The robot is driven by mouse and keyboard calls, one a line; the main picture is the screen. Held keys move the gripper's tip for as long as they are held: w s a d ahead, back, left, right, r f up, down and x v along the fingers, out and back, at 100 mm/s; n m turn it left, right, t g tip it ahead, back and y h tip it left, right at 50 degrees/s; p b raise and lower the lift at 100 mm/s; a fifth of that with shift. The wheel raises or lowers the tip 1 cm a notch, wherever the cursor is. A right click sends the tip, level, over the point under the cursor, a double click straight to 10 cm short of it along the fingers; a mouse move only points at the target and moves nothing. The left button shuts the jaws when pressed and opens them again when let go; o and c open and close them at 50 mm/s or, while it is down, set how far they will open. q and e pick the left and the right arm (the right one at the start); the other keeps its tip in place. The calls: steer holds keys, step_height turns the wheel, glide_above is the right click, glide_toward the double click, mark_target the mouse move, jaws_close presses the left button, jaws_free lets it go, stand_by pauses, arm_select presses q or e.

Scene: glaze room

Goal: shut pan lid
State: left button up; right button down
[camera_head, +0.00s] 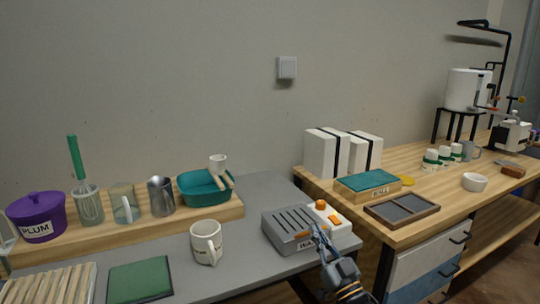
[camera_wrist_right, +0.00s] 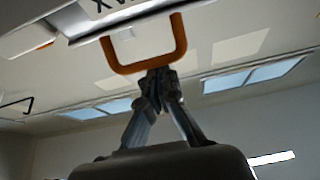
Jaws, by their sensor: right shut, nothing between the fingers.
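The wax pan is a grey and white unit with a slotted grey top (camera_head: 288,222), which I take to be its lid, on the grey bench in the head view. It looks about level, but I cannot tell whether it is fully down. An orange U-shaped handle (camera_wrist_right: 180,48) shows in the wrist view, below a white face with dark lettering. My right gripper (camera_head: 316,232) is at the pan's front right corner. In the wrist view its fingertips (camera_wrist_right: 158,76) are together at the handle's lower bar, with nothing held; contact is unclear. My left gripper is out of view.
A white mug (camera_head: 206,243) stands left of the pan, and a green pad (camera_head: 140,280) lies further left. A wooden riser (camera_head: 110,240) behind carries a purple pot, jugs and a teal basin. A wooden table with a slate tray (camera_head: 402,209) adjoins at right.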

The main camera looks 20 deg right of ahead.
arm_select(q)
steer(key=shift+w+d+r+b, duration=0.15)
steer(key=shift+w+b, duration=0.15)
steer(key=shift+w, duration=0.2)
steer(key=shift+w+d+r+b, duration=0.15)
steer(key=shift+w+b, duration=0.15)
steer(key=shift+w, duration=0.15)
arm_select(e)
steer(key=shift+s+f+t, duration=0.15)
steer(key=shift+f+t, duration=0.1)
steer(key=shift+t, duration=0.05)
steer(key=shift+s+f, duration=0.1)
